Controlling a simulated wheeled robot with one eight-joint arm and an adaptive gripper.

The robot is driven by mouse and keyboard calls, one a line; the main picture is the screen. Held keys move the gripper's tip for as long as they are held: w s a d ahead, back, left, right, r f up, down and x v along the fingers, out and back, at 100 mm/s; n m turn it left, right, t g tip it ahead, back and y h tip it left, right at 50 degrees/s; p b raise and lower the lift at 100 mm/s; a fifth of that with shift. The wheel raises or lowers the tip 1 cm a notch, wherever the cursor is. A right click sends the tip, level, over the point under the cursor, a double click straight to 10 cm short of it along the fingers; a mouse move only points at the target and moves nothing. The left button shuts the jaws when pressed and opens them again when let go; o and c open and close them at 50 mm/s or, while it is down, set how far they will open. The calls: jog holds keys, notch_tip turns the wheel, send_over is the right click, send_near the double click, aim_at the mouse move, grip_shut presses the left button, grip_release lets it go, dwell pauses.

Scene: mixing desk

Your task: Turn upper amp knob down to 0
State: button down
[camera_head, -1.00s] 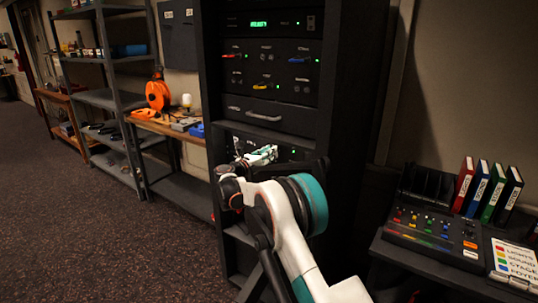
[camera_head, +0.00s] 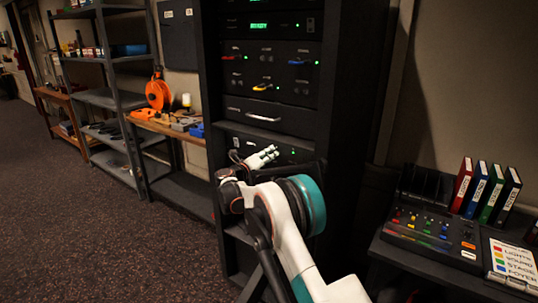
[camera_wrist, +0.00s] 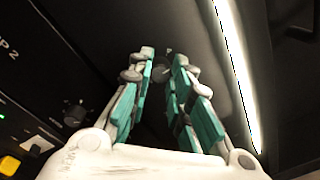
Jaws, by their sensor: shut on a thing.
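My gripper (camera_wrist: 164,66) is at the amp panel (camera_head: 225,140) low in the black rack. In the wrist view its teal-and-grey fingers are closed in on a small dark knob (camera_wrist: 166,76), which shows only partly between them. In the head view my gripper (camera_head: 270,155) covers that part of the panel, so the knob is hidden there. A second dark knob (camera_wrist: 74,112) is free, left of the fingers in the wrist view. I cannot read the setting of the held knob, nor tell from its label which amp it belongs to.
Above are a drawer with a handle (camera_head: 263,117) and a panel of coloured cables (camera_head: 263,87). A mixing desk (camera_head: 432,227) with binders stands at the right. Shelves (camera_head: 110,97) stand at the left. The carpet (camera_head: 110,235) is clear.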

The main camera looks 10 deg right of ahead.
jog(key=n, duration=0.7)
jog(key=shift+n+p, duration=0.3)
jog(key=shift+p, duration=0.05)
jog(key=n, duration=0.3)
jog(key=shift+n+t, duration=0.3)
jog(key=shift+n, duration=0.1)
jog(key=n+y+p, duration=0.1)
jog(key=n, duration=1.7)
jog(key=shift+s+d, duration=0.1)
jog(key=shift+n, duration=0.3)
jog(key=c, duration=1.4)
grip_release()
jog(key=shift+c, duration=0.2)
